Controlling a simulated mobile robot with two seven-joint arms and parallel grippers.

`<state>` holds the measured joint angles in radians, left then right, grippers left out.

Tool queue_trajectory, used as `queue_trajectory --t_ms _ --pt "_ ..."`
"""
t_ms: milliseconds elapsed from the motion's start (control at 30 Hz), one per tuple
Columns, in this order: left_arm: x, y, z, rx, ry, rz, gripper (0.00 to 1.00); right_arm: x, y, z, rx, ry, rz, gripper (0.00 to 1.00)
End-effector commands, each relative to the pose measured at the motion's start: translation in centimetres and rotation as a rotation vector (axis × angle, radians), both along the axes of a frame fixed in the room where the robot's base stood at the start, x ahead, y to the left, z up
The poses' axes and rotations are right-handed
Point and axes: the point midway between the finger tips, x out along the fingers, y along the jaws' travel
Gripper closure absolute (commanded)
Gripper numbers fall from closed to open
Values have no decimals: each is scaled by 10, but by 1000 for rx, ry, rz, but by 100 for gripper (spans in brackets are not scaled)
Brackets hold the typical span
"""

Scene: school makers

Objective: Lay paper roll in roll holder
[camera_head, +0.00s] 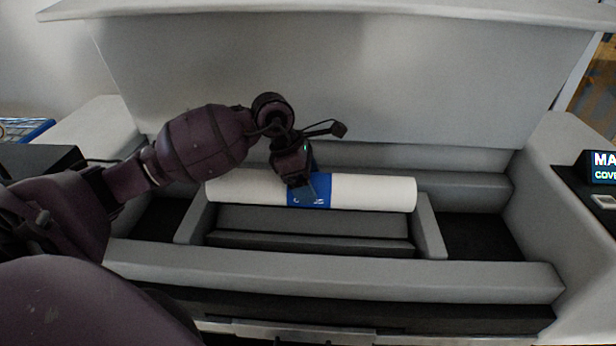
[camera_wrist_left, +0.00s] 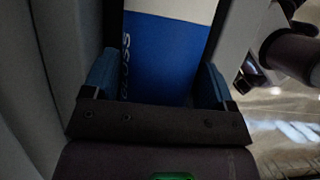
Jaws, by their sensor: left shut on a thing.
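The paper roll (camera_head: 365,191) is white with a blue band and lies level, left to right, in the head view. My left gripper (camera_head: 308,187) reaches down from above and is shut on the blue band near the roll's middle. In the left wrist view the blue and white roll (camera_wrist_left: 165,55) sits between the two blue fingertips (camera_wrist_left: 158,82). The roll holder (camera_head: 430,228) is a grey cradle inside the open machine. The roll spans the back ends of its two side walls. I cannot tell whether the roll touches them. My right gripper is not in view.
The machine's raised lid (camera_head: 330,80) stands behind the roll. A grey front bar (camera_head: 330,275) runs across before the holder. Dark recesses (camera_head: 478,240) lie on both sides of it. A small display (camera_head: 602,167) is on the right side housing.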

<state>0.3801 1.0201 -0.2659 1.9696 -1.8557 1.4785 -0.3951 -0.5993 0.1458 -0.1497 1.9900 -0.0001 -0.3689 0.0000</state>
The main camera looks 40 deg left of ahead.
Motion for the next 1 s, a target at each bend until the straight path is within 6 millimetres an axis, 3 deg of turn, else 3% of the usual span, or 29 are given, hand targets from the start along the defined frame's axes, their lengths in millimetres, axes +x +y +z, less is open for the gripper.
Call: queue_trajectory --t_ms 1000 --pt "0 0 -49 0 -2 -1 80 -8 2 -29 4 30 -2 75"
